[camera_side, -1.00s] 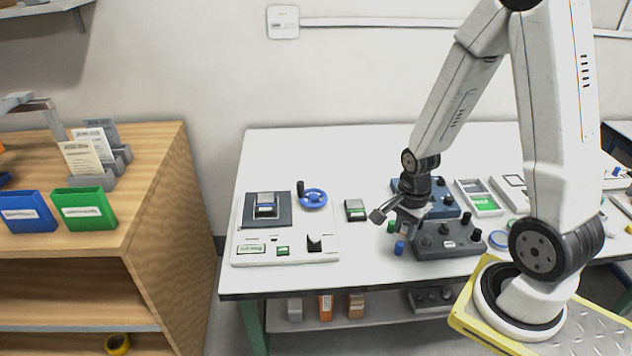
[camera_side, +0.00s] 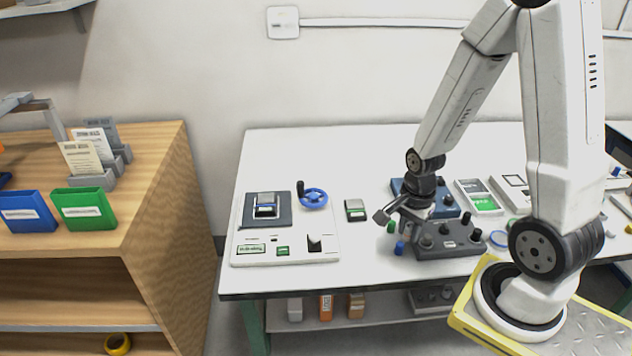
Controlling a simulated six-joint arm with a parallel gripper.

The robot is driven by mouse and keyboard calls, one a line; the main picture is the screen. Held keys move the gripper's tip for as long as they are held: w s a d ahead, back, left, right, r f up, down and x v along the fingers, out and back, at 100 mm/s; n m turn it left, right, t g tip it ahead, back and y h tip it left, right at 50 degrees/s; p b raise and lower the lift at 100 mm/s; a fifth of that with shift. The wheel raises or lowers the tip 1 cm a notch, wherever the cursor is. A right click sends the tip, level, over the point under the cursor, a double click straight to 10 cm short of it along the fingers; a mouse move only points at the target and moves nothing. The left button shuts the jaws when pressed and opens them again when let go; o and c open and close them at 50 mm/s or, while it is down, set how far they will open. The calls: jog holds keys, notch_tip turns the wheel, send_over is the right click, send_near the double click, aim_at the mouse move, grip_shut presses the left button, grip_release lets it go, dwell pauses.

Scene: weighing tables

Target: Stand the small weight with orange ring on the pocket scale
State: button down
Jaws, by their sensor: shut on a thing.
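My gripper (camera_side: 405,229) points down over the left end of the dark weight block (camera_side: 455,251). It is shut on a small weight, mostly hidden between the fingers. I cannot make out an orange ring on it. A small dark box with a pale top and a green strip (camera_side: 355,210) lies on the white table, left of my gripper. It looks like the pocket scale, and its top appears bare.
A blue weight (camera_side: 400,248) and a green one (camera_side: 391,227) stand close by my gripper. A blue block (camera_side: 446,205) lies behind the dark one. The table (camera_side: 365,265) is clear in front of the small box.

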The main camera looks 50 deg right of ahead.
jog(key=w+a+r, duration=0.2)
jog(key=w, duration=0.7)
jog(key=w+a+r, duration=0.1)
jog(key=w+r, duration=0.1)
jog(key=w, duration=0.7)
jog(key=w+a+r, duration=0.2)
jog(key=w, duration=0.6)
jog(key=shift+w+a, duration=0.3)
jog(key=shift+w, duration=0.1)
jog(key=shift+w, duration=0.15)
send_over(266, 197)
jog(key=shift+s+f, duration=0.15)
jog(key=shift+f, duration=2.2)
jog(key=shift+s+f, duration=0.1)
jog(key=shift+f, duration=2.2)
jog(key=shift+f, duration=0.15)
jog(key=shift+w+f, duration=0.15)
jog(key=shift+f, duration=1.55)
